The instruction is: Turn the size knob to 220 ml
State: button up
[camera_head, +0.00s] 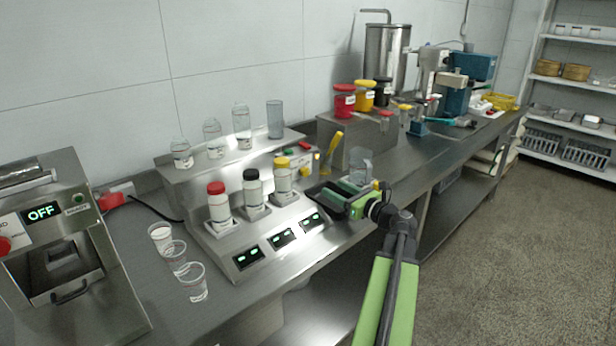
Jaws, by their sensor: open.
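No knob marked with sizes or 220 ml can be made out in this view. A steel machine (75,240) at the left edge has a lit display (42,212) reading OFF, and a red round control (4,246) is partly cut off by the picture's edge. I cannot tell whether that control is the size knob. My gripper (328,193) is open over the bench, right of the white bottles and well away from the left machine. No held object can be made out between its fingers.
A steel stand holds three white bottles with red (218,202), black (251,188) and yellow (282,180) caps, above small lit displays (281,238). Clear cups (175,256) stand on the bench at its left. Jars (344,101) and machines crowd the back; the floor at right is clear.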

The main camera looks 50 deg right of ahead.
aim_at(307, 173)
jog(key=w, duration=0.4)
jog(key=w+d, duration=0.1)
jog(key=w, duration=0.8)
jog(key=shift+d, duration=0.15)
grip_shut()
